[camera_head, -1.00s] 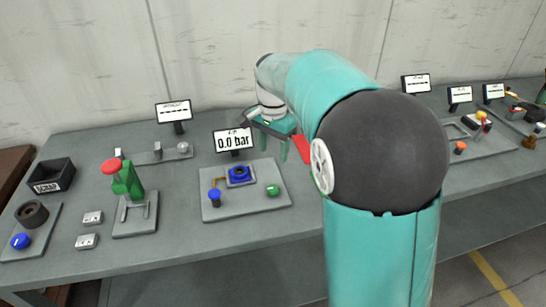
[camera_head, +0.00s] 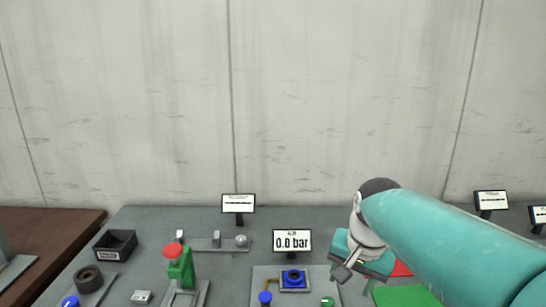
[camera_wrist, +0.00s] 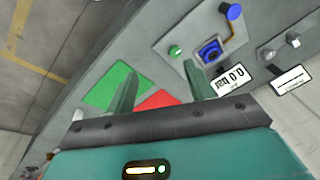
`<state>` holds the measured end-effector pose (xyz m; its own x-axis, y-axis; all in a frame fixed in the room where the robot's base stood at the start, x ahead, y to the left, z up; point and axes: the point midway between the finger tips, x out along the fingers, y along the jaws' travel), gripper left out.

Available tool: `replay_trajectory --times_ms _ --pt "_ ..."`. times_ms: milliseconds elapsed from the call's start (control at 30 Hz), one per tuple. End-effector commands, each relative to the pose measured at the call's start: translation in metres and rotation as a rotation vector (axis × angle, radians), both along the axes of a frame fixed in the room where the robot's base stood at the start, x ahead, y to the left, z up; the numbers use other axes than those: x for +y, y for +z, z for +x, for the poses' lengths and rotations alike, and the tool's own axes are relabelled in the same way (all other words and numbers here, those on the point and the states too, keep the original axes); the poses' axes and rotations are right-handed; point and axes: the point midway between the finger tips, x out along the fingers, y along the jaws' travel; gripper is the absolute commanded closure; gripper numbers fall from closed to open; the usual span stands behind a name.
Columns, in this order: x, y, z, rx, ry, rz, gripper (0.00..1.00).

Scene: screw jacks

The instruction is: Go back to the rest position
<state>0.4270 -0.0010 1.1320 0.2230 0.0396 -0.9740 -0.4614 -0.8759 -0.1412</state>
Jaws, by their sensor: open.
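My gripper (camera_head: 354,283) is above the grey bench, right of the 0.0 bar display, in the head view. In the wrist view its two green fingers (camera_wrist: 155,92) stand well apart with nothing between them. Past the fingers lie a green patch (camera_wrist: 112,86) and a red patch (camera_wrist: 158,100) on the bench. The green patch (camera_head: 401,296) also shows in the head view, below my teal arm, with part of the red patch (camera_head: 401,269) beside the gripper. The arm hides part of the bench on the right.
The 0.0 bar display (camera_head: 292,241) stands behind a plate with a blue fitting (camera_head: 293,278), a blue knob and a green button (camera_head: 327,301). Further left are a green jack with a red top (camera_head: 180,266) and a black bin (camera_head: 115,245). A wall rises behind.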

Motion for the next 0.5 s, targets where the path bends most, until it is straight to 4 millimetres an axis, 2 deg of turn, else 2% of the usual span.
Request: replay_trajectory --times_ms 33,300,500 --pt "0.0 0.003 -0.017 -0.03 0.04 -0.009 0.46" --pt "0.001 -0.002 -0.092 -0.176 0.283 -0.104 0.46" --pt "0.001 -0.017 -0.13 -0.251 0.419 -0.187 0.46"
